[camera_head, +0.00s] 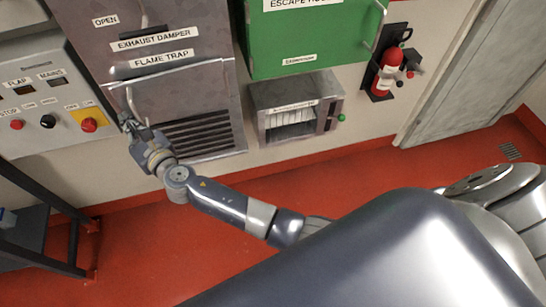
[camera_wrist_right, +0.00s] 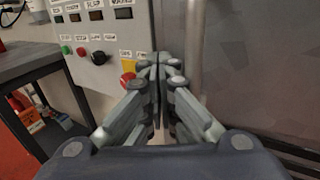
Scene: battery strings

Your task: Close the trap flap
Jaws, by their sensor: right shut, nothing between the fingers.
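The grey metal flap (camera_head: 185,92) under the "FLAME TRAP" label is on the wall unit at the upper left in the head view. It looks about flush with its frame; I cannot tell if it is fully closed. A vertical bar handle (camera_head: 130,101) is at its left side. My right gripper (camera_head: 126,121) is at the lower end of this handle, shut and empty. In the right wrist view the shut fingers (camera_wrist_right: 158,62) point forward, just left of the vertical bar (camera_wrist_right: 193,50) and not around it. Contact cannot be told. My left gripper is not in view.
A control panel (camera_head: 45,90) with knobs and buttons is left of the flap. Louvres (camera_head: 200,137) sit below the flap. A green cabinet (camera_head: 310,40), a small vent box (camera_head: 295,108) and a fire extinguisher (camera_head: 388,73) are to the right. A dark bench frame (camera_head: 35,240) stands lower left. The red floor is clear.

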